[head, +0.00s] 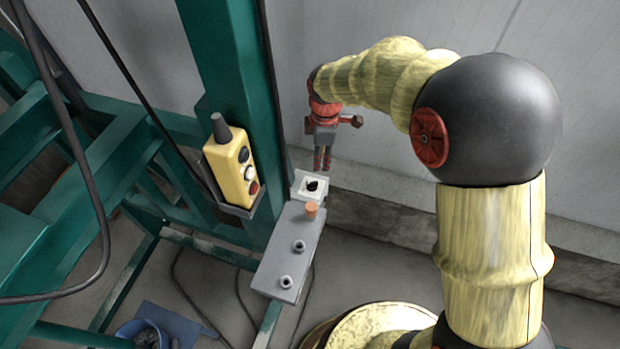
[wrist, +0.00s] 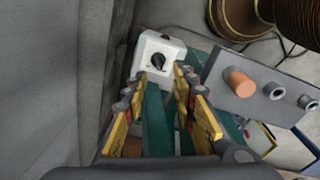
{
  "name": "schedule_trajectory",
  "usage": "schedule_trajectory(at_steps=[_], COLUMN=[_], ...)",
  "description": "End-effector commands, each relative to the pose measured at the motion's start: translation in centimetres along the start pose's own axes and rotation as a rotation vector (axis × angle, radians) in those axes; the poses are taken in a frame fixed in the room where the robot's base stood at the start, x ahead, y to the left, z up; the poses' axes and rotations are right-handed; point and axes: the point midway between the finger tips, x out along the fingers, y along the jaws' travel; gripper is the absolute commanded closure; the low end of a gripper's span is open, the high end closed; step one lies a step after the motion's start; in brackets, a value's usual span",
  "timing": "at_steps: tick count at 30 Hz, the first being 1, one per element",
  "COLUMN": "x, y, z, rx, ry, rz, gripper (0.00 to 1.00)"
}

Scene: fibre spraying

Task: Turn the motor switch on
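The motor switch is most likely the white square box (head: 309,195) with a black rotary knob (head: 312,186), at the top end of the grey control panel. In the wrist view the white box (wrist: 150,48) and its black knob (wrist: 158,61) show just beyond my fingertips. My gripper (head: 322,165) is just above the box in the head view and points down at it. In the wrist view my gripper (wrist: 160,76) has its two yellow fingers apart, with nothing between them. The fingertips look apart from the knob.
The grey panel (head: 283,262) carries an orange button (head: 311,210) and two round grey fittings. A yellow pendant (head: 231,167) with several buttons hangs left, beside the green post (head: 229,60). A pale wall (head: 560,90) stands behind.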

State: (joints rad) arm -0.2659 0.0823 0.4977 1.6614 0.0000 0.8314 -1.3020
Motion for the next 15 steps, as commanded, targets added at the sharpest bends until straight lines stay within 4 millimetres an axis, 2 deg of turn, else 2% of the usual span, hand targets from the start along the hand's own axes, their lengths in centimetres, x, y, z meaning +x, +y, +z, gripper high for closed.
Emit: schedule_trajectory(at_steps=[1,3,6,15], x=[1.8,3.8,5.8,9.3], y=[0.4,0.8,1.1,1.0], z=[-0.9,-1.7,-2.5,-2.9], rx=[-0.065,-0.145,-0.222,-0.268], ry=[-0.005,-0.008,-0.009,-0.01], rz=[-0.022,-0.042,-0.06,-0.072], gripper=[0.73,0.73,0.73,0.73])
